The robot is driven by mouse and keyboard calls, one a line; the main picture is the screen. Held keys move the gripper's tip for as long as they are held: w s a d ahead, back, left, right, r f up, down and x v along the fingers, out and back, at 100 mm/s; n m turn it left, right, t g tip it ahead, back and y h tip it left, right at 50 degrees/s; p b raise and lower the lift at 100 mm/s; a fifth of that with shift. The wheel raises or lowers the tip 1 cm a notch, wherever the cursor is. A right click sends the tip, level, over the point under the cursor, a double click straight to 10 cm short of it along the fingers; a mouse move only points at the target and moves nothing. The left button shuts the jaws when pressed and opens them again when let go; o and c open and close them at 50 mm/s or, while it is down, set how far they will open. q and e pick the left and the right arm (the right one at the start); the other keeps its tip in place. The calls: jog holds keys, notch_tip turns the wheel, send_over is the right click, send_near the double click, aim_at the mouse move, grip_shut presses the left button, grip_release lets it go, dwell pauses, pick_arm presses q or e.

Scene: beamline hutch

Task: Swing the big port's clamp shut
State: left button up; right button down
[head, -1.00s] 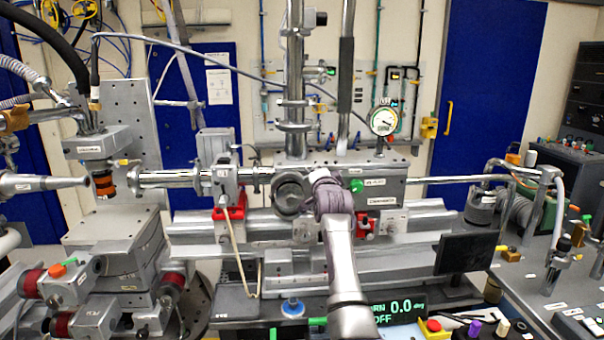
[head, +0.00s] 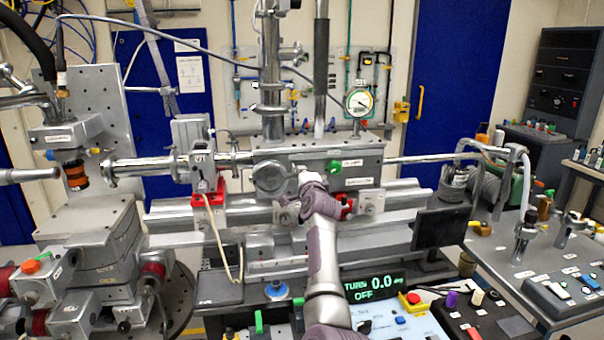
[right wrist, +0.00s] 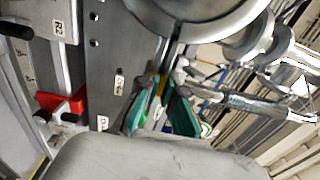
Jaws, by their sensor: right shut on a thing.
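The big port (head: 270,177) is a round metal flange on the front of the grey chamber in the head view. In the right wrist view its rim (right wrist: 195,18) fills the top. My right gripper (head: 303,180) is just right of the port, reaching in from below. In the wrist view its teal-padded fingers (right wrist: 163,108) are shut on a small metal part just under the rim, which I take to be the clamp (right wrist: 178,77). The fingers and my wrist hide most of the clamp, so its exact angle cannot be told. My left gripper is not in view.
A green knob (head: 334,167) sticks out of the chamber right of my gripper. A red bracket (head: 346,206) is below it. A valve with a hanging cord (head: 201,175) stands to the left. The turn display (head: 372,287) and a dark monitor (head: 440,228) are lower right.

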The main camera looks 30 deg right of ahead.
jog(key=shift+f, duration=0.25)
jog(key=c, duration=1.3)
grip_release()
jog(key=shift+r, duration=0.1)
jog(key=v, duration=1.2)
